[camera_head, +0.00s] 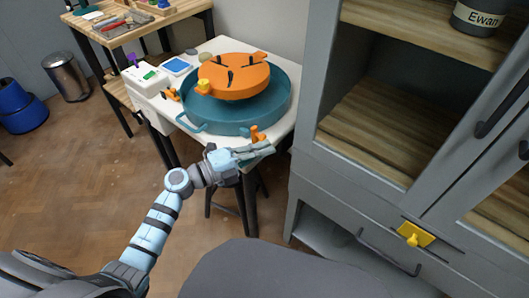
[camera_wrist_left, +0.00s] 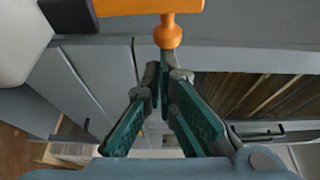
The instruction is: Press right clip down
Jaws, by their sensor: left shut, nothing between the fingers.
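The teal splash pan (camera_head: 235,124) sits on the white pottery wheel table, with an orange plate (camera_head: 240,76) above it. The right clip (camera_head: 257,135) is orange and stands at the pan's front right edge. Another orange clip (camera_head: 173,94) is at the pan's left side. My left gripper (camera_head: 268,149) is shut and empty, just in front of and below the right clip. In the left wrist view the clip's orange bar and round knob (camera_wrist_left: 167,35) show just beyond my closed fingertips (camera_wrist_left: 164,72). I cannot tell whether they touch. My right gripper is out of view.
A grey cabinet (camera_head: 305,110) with open shelves stands close on the right; a yellow piece (camera_head: 416,235) sits on its drawer front. A wooden tool table (camera_head: 115,30) is at the back left. A stool (camera_head: 222,195) stands under the wheel table.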

